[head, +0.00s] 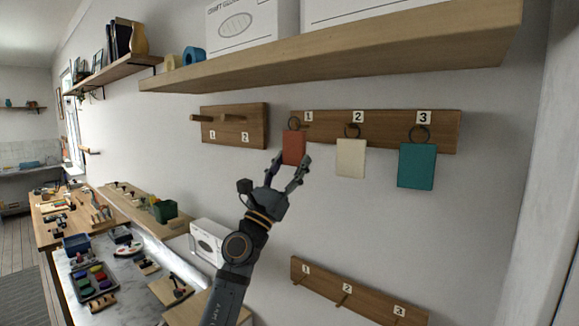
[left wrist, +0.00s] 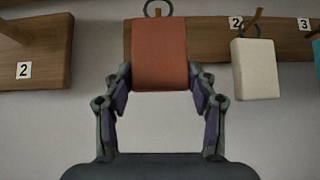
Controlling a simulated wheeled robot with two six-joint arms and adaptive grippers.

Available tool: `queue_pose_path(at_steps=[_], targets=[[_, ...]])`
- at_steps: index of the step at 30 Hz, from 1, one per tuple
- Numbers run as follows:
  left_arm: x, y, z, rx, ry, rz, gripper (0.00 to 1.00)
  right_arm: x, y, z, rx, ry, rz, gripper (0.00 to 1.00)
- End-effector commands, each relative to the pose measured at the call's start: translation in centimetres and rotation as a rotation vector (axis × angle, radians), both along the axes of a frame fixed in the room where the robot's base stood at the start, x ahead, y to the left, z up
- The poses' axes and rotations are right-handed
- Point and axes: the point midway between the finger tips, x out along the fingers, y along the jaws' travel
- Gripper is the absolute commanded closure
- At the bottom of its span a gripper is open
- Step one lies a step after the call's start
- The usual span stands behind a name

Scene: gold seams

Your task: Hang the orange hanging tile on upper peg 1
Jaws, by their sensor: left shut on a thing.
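The orange hanging tile (head: 293,148) hangs upright by a dark ring (head: 294,123) in front of the left end of the upper peg board (head: 446,140). Upper peg 1 (head: 305,125) is under the label 1, right by the ring; I cannot tell whether the ring is around it. My left gripper (head: 290,164) is shut on the lower part of the tile. In the left wrist view the tile (left wrist: 160,50) sits between both fingers, with its ring (left wrist: 157,8) above; peg 1 does not show clearly there. My right gripper is not in view.
A cream tile (head: 351,158) hangs at peg 2 and a teal tile (head: 416,166) at peg 3. A two-peg board (head: 257,112) is to the left. A wooden shelf (head: 340,58) juts out above. A lower peg board (head: 358,300) has empty pegs.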

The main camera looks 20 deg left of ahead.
Motion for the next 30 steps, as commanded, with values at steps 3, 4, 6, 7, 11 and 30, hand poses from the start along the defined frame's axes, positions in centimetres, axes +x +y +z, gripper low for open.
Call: queue_pose_path(at_steps=[3, 4, 6, 7, 11, 30], targets=[[0.0, 0.0, 0.0, 0.000, -0.001, 0.000, 1.00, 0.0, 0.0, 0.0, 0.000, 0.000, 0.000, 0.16], [0.0, 0.0, 0.0, 0.000, -0.001, 0.000, 1.00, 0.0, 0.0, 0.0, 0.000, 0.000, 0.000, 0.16], [0.0, 0.0, 0.0, 0.000, -0.001, 0.000, 1.00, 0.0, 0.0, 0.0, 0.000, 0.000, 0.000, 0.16], [0.0, 0.0, 0.0, 0.000, -0.001, 0.000, 1.00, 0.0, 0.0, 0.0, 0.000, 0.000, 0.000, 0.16], [0.1, 0.0, 0.0, -0.001, -0.001, -0.001, 1.00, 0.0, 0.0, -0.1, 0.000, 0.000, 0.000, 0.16], [1.0, -0.3, 0.0, -0.001, -0.001, -0.001, 1.00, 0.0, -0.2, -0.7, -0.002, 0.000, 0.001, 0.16]])
